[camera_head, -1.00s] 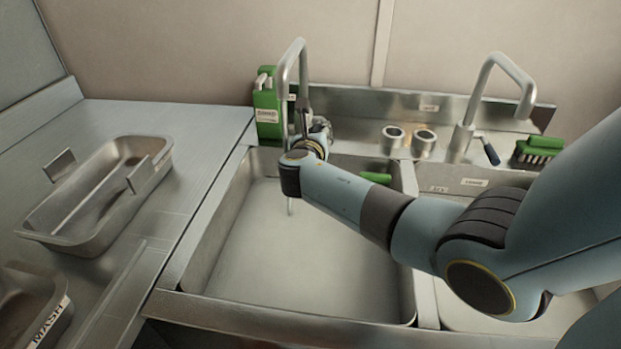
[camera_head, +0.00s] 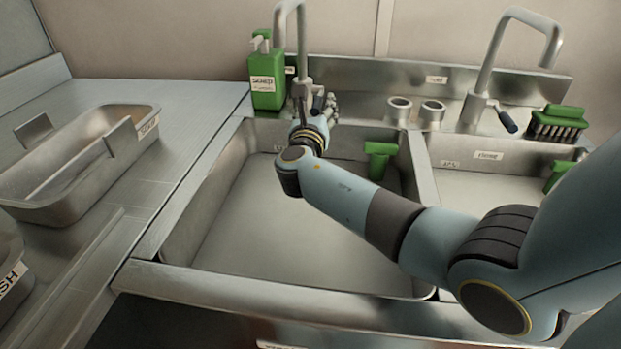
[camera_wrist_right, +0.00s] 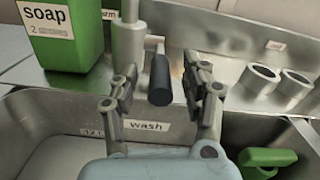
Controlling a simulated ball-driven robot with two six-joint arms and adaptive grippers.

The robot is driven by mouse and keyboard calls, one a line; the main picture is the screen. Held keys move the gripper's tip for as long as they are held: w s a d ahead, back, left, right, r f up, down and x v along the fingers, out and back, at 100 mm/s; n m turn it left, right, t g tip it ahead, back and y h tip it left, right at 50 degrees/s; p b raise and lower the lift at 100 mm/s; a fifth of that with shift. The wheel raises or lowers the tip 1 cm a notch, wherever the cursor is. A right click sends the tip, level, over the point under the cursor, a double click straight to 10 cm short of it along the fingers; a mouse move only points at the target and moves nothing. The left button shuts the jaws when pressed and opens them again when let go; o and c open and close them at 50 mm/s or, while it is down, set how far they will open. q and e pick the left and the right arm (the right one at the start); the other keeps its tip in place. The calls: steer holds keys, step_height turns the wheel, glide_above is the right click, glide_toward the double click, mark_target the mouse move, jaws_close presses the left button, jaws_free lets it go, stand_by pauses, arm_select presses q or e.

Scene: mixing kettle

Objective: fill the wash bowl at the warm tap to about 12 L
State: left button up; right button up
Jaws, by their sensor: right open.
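The wash bowl (camera_head: 190,215) is the left steel basin. Its "wash" label (camera_wrist_right: 147,127) shows in the right wrist view. Its inside shows a pale flat surface; I cannot read a water level. The warm tap (camera_head: 302,50) stands behind it, with a dark lever (camera_wrist_right: 160,80). My right gripper (camera_head: 316,108) is at the tap, over the bowl's back edge. In the wrist view its open fingers (camera_wrist_right: 163,92) stand on either side of the lever, with gaps. No water stream shows below my arm; my wrist hides part of the spout's area. My left gripper is out of view.
A green soap bottle (camera_head: 267,80) stands left of the tap. Two steel rings (camera_head: 432,114), a second tap (camera_head: 492,70) and a green brush (camera_head: 558,122) are to the right. A green-handled object (camera_head: 380,155) is at the bowl's back. A steel tray (camera_head: 75,195) sits on the left counter.

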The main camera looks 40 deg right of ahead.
steer(key=p+v, duration=0.1)
steer(key=v, duration=0.6)
steer(key=shift+p, duration=0.4)
steer(key=shift+r, duration=0.15)
